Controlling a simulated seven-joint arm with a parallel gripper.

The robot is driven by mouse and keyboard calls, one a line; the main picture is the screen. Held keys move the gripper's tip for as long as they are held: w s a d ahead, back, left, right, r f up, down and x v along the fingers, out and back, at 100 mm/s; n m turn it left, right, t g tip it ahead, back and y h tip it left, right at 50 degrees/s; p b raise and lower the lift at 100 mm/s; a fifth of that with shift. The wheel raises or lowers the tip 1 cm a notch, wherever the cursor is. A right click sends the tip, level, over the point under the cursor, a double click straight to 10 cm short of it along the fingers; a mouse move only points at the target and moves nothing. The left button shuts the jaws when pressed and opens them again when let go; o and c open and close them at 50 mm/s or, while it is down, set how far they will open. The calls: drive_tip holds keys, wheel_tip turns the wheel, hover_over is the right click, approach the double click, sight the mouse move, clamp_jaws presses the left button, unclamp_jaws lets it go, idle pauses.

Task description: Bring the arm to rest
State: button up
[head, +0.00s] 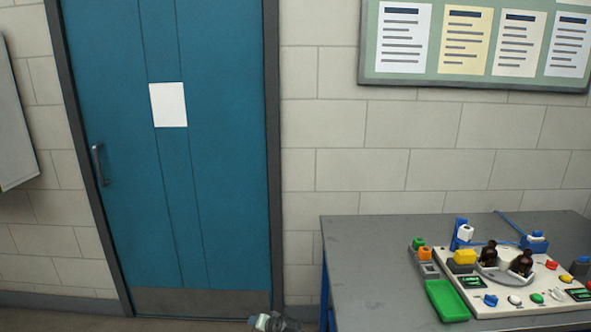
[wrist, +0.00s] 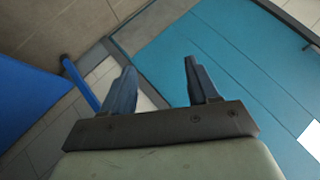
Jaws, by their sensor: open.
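My gripper shows in the wrist view (wrist: 160,90) with its two blue-grey fingers apart and nothing between them. Beyond the fingers are the floor, the wall base and the blue door. In the head view a small part of my arm shows at the bottom edge, left of the table; its fingers cannot be made out there. Two dark amber bottles, a left one (head: 489,255) and a right one (head: 522,263), stand upright on a round light plate (head: 490,272) on the table, well away from my gripper.
The grey table (head: 375,255) fills the lower right, with a panel (head: 500,302) of coloured buttons, a green tray (head: 447,300) and small coloured blocks. A blue door (head: 220,200) stands at the left. The table's left part is clear.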

drive_tip(key=s+d+f+n+g+h, duration=0.1)
drive_tip(key=s+d+f+g+h, duration=0.15)
drive_tip(key=s+d+f, duration=0.65)
drive_tip(key=s+d+f+g+h, duration=0.1)
drive_tip(key=s+d+f+g, duration=0.4)
drive_tip(key=s+f, duration=0.7)
drive_tip(key=s+d+f+g+h, duration=0.1)
drive_tip(key=s+d+g, duration=0.1)
drive_tip(key=s+d, duration=0.3)
drive_tip(key=s+d+f+g, duration=0.1)
drive_tip(key=s+d, duration=0.4)
drive_tip(key=s, duration=0.9)
drive_tip(key=s+d+f+n+g+h, duration=0.1)
drive_tip(key=s+d+g, duration=0.3)
drive_tip(key=s, duration=0.6)
drive_tip(key=shift+s+d+f+h, duration=0.15)
drive_tip(key=shift+d+f+h, duration=0.2)
drive_tip(key=shift+d+f, duration=0.1)
